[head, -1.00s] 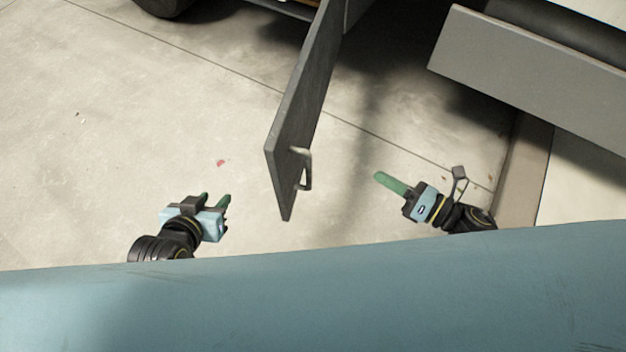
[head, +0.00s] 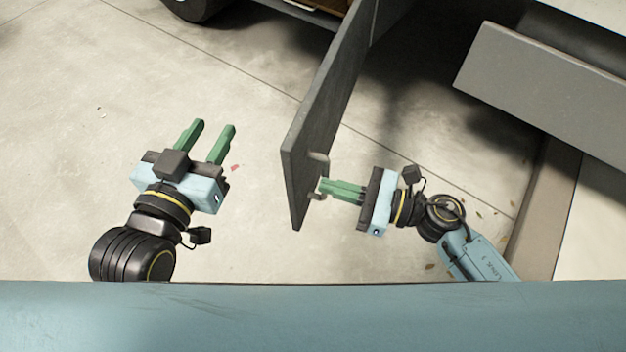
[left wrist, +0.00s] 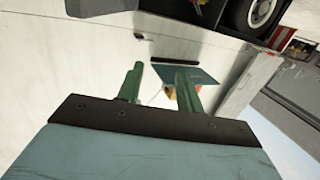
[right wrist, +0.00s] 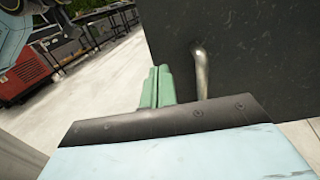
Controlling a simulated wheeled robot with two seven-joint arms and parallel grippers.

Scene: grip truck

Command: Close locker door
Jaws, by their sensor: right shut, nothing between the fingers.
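The grey locker door (head: 322,115) stands open in the head view, jutting from the truck toward me, with a metal handle (head: 318,160) on its right face. My right gripper (head: 322,186) is shut and empty, its green fingertips at the handle in the head view. In the right wrist view the fingers (right wrist: 157,88) are just left of the handle (right wrist: 201,72), in front of the dark door (right wrist: 250,60); whether they touch it I cannot tell. My left gripper (head: 213,128) is open and empty, left of the door and apart from it; its fingers also show in the left wrist view (left wrist: 160,88).
A grey panel (head: 540,90) of the truck juts out at the upper right. A truck wheel (head: 197,8) is at the top left. The concrete floor (head: 80,140) left of the door is clear. A red machine (right wrist: 25,75) stands far off in the right wrist view.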

